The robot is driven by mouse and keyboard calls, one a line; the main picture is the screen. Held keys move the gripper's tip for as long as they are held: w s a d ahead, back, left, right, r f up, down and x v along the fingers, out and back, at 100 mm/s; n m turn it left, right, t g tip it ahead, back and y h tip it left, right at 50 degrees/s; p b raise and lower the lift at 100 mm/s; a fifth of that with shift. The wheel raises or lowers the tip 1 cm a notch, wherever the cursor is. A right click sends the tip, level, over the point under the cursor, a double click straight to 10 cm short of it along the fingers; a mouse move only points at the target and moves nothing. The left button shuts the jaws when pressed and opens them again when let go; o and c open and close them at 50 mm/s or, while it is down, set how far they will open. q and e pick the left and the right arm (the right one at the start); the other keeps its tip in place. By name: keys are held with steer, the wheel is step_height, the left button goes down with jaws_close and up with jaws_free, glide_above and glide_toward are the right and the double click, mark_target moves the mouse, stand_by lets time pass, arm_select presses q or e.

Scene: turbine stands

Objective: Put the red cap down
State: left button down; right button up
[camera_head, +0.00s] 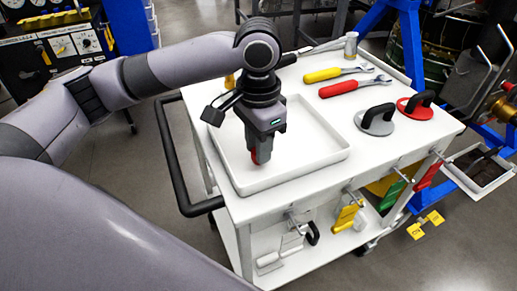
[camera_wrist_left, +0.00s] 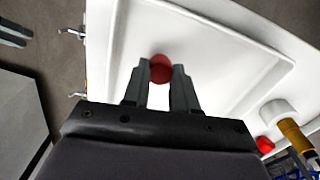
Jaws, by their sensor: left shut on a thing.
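The red cap (camera_head: 254,156) is between the fingertips of my left gripper (camera_head: 258,154), which is shut on it. The gripper points down over the inside of the white tray (camera_head: 318,166) on the cart. In the left wrist view the round red cap (camera_wrist_left: 160,69) shows between the two fingers (camera_wrist_left: 160,74), with the tray behind it. I cannot tell whether the cap touches the tray floor. The fingers hide part of the cap. My right gripper is not in view.
On the white cart top (camera_head: 400,150) lie a yellow-handled tool (camera_head: 322,75), a red-handled tool (camera_head: 338,89), a grey suction cup (camera_head: 375,121) and a red suction cup (camera_head: 416,106). The visible tray floor around the gripper is clear. A black cart handle (camera_head: 170,150) is at the left.

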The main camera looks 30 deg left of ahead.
arm_select(q)
steer(key=shift+f, duration=0.4)
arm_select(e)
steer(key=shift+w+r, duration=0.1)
arm_select(q)
steer(key=c, duration=0.9)
jaws_free()
steer(key=shift+f, duration=0.15)
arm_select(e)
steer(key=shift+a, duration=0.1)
arm_select(q)
step_height(320, 180, up, 12)
steer(key=p, duration=0.2)
steer(key=shift+r+p, duration=0.2)
steer(key=shift+p, duration=0.2)
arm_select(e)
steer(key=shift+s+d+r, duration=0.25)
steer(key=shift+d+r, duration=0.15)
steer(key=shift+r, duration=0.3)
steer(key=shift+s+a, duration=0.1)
